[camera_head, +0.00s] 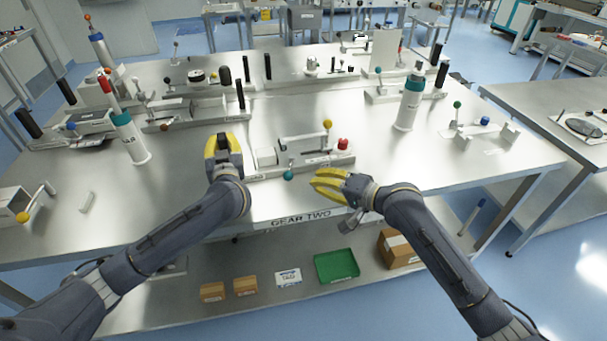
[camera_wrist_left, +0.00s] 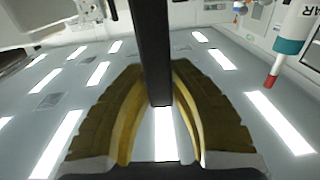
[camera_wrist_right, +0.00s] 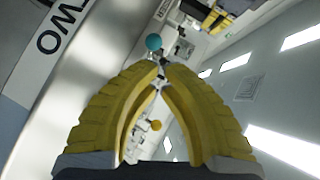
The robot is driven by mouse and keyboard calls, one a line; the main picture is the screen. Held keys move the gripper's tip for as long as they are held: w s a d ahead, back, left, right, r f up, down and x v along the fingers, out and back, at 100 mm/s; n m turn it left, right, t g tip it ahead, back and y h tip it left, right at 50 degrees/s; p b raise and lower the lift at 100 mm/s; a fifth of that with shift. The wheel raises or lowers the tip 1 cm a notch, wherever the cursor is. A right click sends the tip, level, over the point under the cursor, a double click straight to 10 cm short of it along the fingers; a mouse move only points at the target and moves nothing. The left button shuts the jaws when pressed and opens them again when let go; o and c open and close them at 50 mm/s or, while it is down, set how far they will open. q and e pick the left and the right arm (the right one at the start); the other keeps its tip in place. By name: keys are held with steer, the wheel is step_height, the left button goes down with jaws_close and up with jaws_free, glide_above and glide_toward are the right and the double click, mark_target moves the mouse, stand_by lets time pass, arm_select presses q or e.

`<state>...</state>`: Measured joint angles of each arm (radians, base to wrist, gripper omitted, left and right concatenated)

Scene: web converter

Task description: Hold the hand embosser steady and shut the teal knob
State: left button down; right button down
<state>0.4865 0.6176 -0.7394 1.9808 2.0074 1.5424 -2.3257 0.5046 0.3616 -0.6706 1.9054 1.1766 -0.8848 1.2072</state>
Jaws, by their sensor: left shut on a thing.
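The hand embosser (camera_head: 308,145) is a silver device on a pale base on the table, with a yellow ball and a red knob at its right. The teal knob (camera_head: 288,175) sticks out at its front on a short lever; it also shows in the right wrist view (camera_wrist_right: 154,42), past the fingertips. My left gripper (camera_head: 223,150) is shut on a dark upright bar (camera_wrist_left: 152,50) at the embosser's left end; the fingers hide most of it. My right gripper (camera_head: 318,184) is right of the teal knob, its fingertips nearly together, empty and apart from the knob.
White bottles with teal collars stand to the left (camera_head: 130,140) and right (camera_head: 408,105). More small fixtures with levers and black handles fill the table's back. The table edge lies just in front of the embosser. A green tray (camera_head: 337,266) and boxes are on the shelf below.

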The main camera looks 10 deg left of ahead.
steer(key=d+m+t, duration=0.1)
steer(key=d+m, duration=0.1)
steer(key=d, duration=0.1)
steer(key=d+f+m+t, duration=0.1)
steer(key=d+m+t, duration=0.1)
steer(key=d, duration=0.1)
steer(key=shift+f, duration=0.2)
steer(key=shift+w+a, duration=0.3)
steer(key=shift+a, duration=0.05)
glide_toward(292, 167)
steer(key=w, duration=0.2)
steer(key=shift+w+d+r, duration=0.2)
steer(key=shift+w+d, duration=0.05)
steer(key=shift+w, duration=0.15)
steer(key=shift+a+f, duration=0.2)
steer(key=shift+a, duration=0.85)
steer(key=shift+a+f, duration=0.25)
steer(key=shift+a, duration=0.8)
